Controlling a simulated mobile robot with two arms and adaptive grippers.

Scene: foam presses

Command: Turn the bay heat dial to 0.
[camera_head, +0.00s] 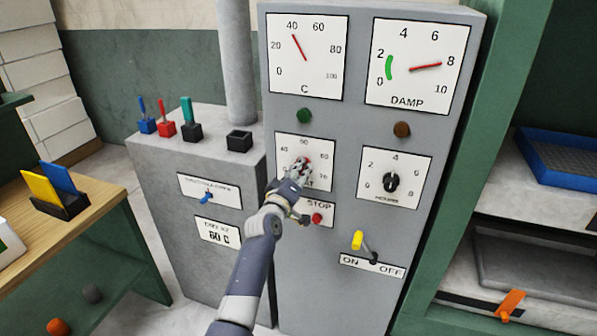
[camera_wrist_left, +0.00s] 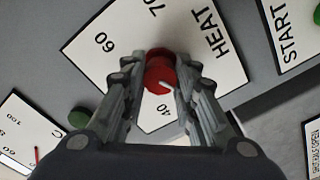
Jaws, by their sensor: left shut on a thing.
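The heat dial is a red knob (camera_wrist_left: 159,75) with a white pointer mark, on a white plate marked HEAT (camera_wrist_left: 222,35). In the head view the plate (camera_head: 328,183) is on the front of the grey cabinet, and the knob is mostly covered by my gripper. My left gripper (camera_head: 301,167) is shut on the knob, with one finger on each side of it in the left wrist view (camera_wrist_left: 160,85). The numbers 40, 60 and 70 show around it; no 0 is readable on this plate. The mark's exact reading is unclear. My right gripper is not in view.
Below the heat plate is a red STOP button (camera_head: 317,218). An HOURS dial (camera_head: 391,182) and a yellow ON/OFF lever (camera_head: 358,241) are to the right. The C gauge (camera_head: 304,72) above reads about 40; the DAMP gauge (camera_head: 407,87) reads about 8.

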